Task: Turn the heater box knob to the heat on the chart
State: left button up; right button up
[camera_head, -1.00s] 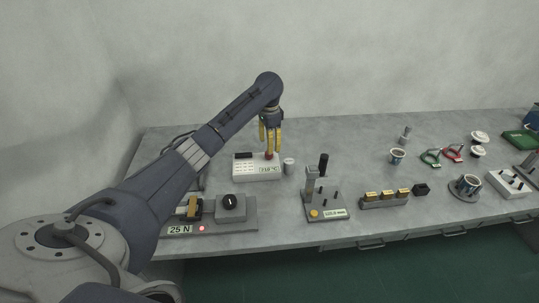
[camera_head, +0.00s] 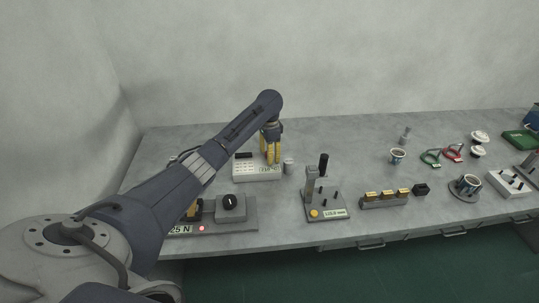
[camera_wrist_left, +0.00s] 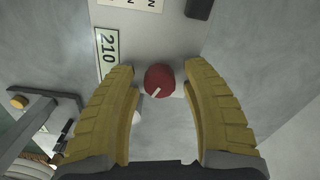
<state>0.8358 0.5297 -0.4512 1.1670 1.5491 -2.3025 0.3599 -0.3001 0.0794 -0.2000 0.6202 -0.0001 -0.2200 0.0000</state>
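The white heater box (camera_head: 250,178) stands at the left of the table in the head view. Its display (camera_wrist_left: 107,48) reads 210 in the left wrist view. The red knob (camera_wrist_left: 159,81), with a pale pointer line, sits between my left gripper's yellow fingers (camera_wrist_left: 163,72). Gaps show on both sides of the knob, so the gripper is open around it, not clamped. In the head view the fingers (camera_head: 271,163) are down at the box and hide the knob. Part of a white printed chart (camera_wrist_left: 132,3) shows at the wrist view's top edge, mostly cut off. My right gripper is not in view.
A small metal cup (camera_head: 289,167) stands close to the right of the box. A black-knob device (camera_head: 232,204) with a 25 N label sits in front, partly behind my left arm. A press-like stand (camera_head: 328,203) is to the right. Bare tabletop lies behind the box.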

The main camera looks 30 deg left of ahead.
pick_arm(q)
grip_shut()
jog(key=shift+m, duration=0.8)
jog(key=shift+o, duration=0.9)
grip_release()
jog(key=shift+r, duration=0.15)
notch_tip(320, 180, up, 12)
jog(key=shift+d, duration=0.1)
